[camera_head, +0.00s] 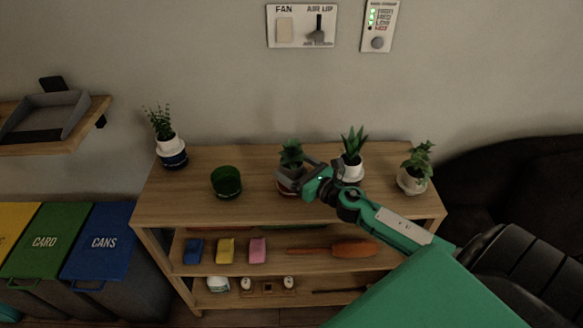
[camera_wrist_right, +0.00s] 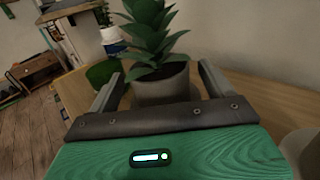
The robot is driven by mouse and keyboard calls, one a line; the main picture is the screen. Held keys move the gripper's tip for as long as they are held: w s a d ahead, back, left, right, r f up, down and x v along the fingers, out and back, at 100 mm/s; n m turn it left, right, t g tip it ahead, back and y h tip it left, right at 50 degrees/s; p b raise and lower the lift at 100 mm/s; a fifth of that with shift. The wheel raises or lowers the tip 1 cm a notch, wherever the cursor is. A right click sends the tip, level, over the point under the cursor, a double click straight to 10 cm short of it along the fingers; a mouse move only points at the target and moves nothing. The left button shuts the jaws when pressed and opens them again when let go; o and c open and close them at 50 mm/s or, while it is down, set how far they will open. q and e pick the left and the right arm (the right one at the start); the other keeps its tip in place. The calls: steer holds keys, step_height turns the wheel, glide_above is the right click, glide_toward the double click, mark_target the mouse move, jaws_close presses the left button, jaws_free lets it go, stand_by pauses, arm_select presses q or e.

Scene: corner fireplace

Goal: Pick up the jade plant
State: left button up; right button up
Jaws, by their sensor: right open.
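Several potted plants stand on top of the wooden shelf unit; none is labelled, so I cannot be sure which is the jade plant. A plant with thick, pointed green leaves (camera_head: 291,153) stands near the middle, and it also fills the right wrist view (camera_wrist_right: 152,38). My right gripper (camera_head: 300,181) is open at this plant, with one finger on each side of its pot (camera_wrist_right: 163,84). I cannot tell whether the fingers touch the pot. A plant with broad, rounder leaves (camera_head: 418,158) stands at the right end in a pale pot. My left gripper is out of view.
A spiky plant (camera_head: 354,145) stands just right of my gripper, close to my arm. An empty green pot (camera_head: 226,181) stands left, then a leafy plant in a white and blue pot (camera_head: 172,155). Lower shelves hold coloured blocks (camera_head: 226,251). Bins (camera_head: 97,245) stand left.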

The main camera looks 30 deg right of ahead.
mark_target(297, 147)
steer(key=shift+w+a, duration=0.1)
steer(key=shift+w, duration=0.5)
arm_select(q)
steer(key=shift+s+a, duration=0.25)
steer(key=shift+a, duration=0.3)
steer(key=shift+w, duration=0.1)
arm_select(e)
steer(key=c, duration=0.8)
steer(key=shift+c, duration=0.2)
steer(key=shift+r, duration=0.5)
step_height(297, 147, up, 7)
steer(key=shift+f+p, duration=0.1)
steer(key=shift+p, duration=1.1)
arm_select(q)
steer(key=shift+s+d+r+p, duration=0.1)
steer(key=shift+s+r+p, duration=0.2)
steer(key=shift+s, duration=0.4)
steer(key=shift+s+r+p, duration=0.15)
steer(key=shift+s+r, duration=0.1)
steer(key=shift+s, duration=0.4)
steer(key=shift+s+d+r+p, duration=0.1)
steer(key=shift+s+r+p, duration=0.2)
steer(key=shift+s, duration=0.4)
arm_select(e)
step_height(297, 147, up, 12)
